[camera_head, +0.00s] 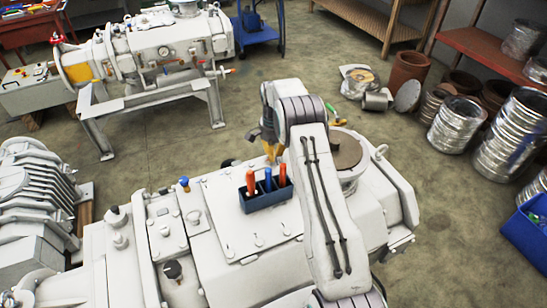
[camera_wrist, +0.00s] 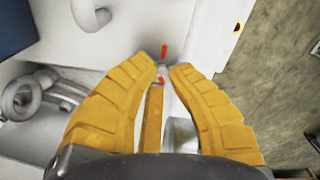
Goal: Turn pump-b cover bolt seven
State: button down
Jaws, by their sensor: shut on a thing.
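The white pump (camera_head: 225,215) in the foreground has a flat cover plate (camera_head: 240,222) with several small bolts along its edges, such as one near edge bolt (camera_head: 257,240). My gripper (camera_head: 270,152) is pointed down at the far edge of the pump, partly behind my arm. In the wrist view its yellow fingers close together at the tips (camera_wrist: 165,66) on a small red-and-grey piece (camera_wrist: 164,52), over a white surface. I cannot tell whether this piece is a bolt or which number it has.
A dark blue tray (camera_head: 266,197) with red and blue handled tools stands on the cover. A lifting ring (camera_wrist: 22,98) is left of the fingers in the wrist view. My arm hides part of the pump. Floor (camera_wrist: 268,95) lies to the right.

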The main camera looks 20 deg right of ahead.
jog(key=shift+s+f+n, duration=0.1)
jog(key=shift+f+n, duration=0.05)
jog(key=shift+n, duration=0.75)
jog(key=c, duration=1.1)
grip_release()
notch_tip(320, 180, up, 12)
jog(key=shift+r, duration=0.1)
jog(key=shift+o, duration=0.2)
